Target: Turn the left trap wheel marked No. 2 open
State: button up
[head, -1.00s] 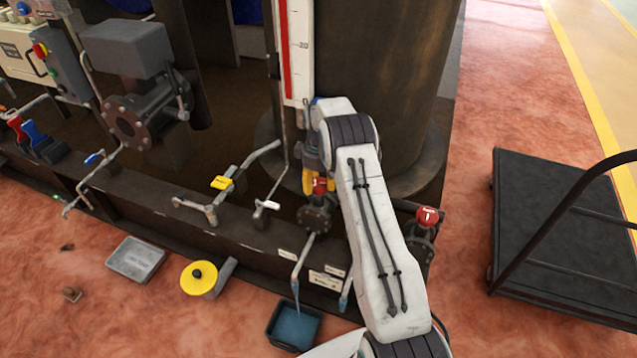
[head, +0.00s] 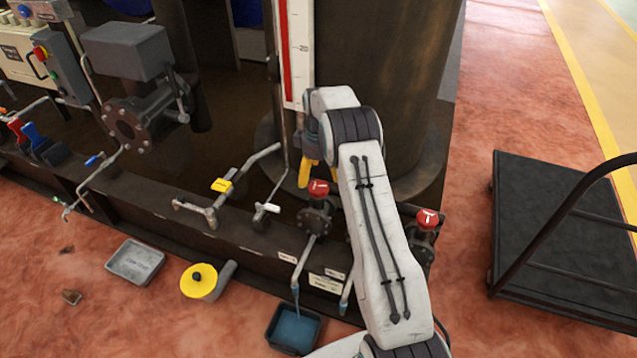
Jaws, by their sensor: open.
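Two red trap wheels with white marks stand on dark valve bodies along the skid's edge. The right wheel (head: 427,217) is on the other side of my arm. The marks are too small to read as numbers. My gripper (head: 308,172) is open, with yellow fingers pointing down. In the picture it is just above and slightly left of the left wheel, and it holds nothing. Part of the gripper is hidden by my arm, and I cannot tell its exact height over the wheel.
A bucket of bluish liquid (head: 293,328) stands on the floor under the left valve's spout. A grey tray (head: 136,261) and a yellow-ended cylinder (head: 199,281) lie further left. A yellow lever (head: 221,185) and a white lever (head: 271,208) are nearby. A black cart (head: 560,235) stands right.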

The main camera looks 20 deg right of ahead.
aim_at(319, 186)
notch_tip(319, 186, up, 7)
dwell(0.4)
dwell(0.4)
